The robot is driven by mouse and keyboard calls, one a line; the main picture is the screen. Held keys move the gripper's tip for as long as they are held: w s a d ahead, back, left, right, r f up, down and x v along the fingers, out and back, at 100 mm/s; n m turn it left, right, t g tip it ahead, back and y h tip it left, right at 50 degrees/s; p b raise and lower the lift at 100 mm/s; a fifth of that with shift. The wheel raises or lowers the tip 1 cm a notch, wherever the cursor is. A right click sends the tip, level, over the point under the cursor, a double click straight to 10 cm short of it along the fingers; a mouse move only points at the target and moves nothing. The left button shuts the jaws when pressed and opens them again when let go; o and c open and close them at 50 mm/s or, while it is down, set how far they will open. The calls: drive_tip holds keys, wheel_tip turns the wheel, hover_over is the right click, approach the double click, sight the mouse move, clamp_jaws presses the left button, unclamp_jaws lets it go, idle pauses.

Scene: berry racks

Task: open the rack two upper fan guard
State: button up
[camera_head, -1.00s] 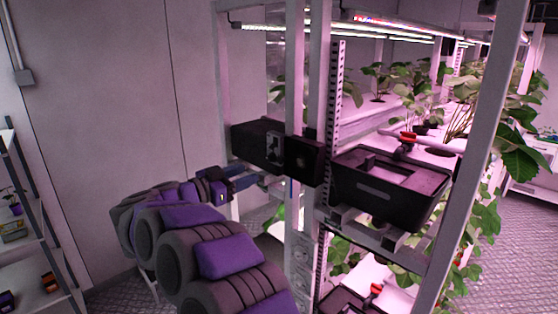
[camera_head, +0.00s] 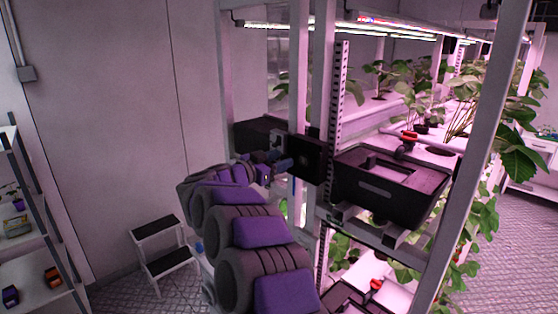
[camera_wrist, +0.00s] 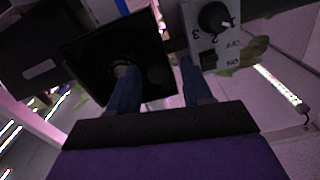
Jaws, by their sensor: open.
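The fan guard is a black square plate (camera_head: 307,158) with a round centre, on the rack post left of the black tray. It also shows in the wrist view (camera_wrist: 98,58), tilted. I cannot tell whether it stands ajar. My gripper (camera_head: 287,162) is at its left side. In the wrist view my gripper (camera_wrist: 158,66) is open with blue fingers. The left finger overlaps the guard's face, and the right finger is past its right edge, near a grey control panel (camera_wrist: 208,42) with a knob and switch. No contact can be made out.
A black box (camera_head: 252,134) is left of the guard. A black tray (camera_head: 400,207) sits to the right, with a red-handled valve (camera_head: 409,136) behind it. Rack posts stand close around. A step stool (camera_head: 158,232) and shelf are at left. Floor shows between them.

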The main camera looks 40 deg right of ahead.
drive_tip(key=shift+a, duration=0.2)
drive_tip(key=shift+c, duration=0.4)
drive_tip(key=shift+d, duration=0.6)
drive_tip(key=c, duration=0.4)
drive_tip(key=shift+d+f, duration=0.1)
drive_tip(key=c, duration=0.3)
clamp_jaws()
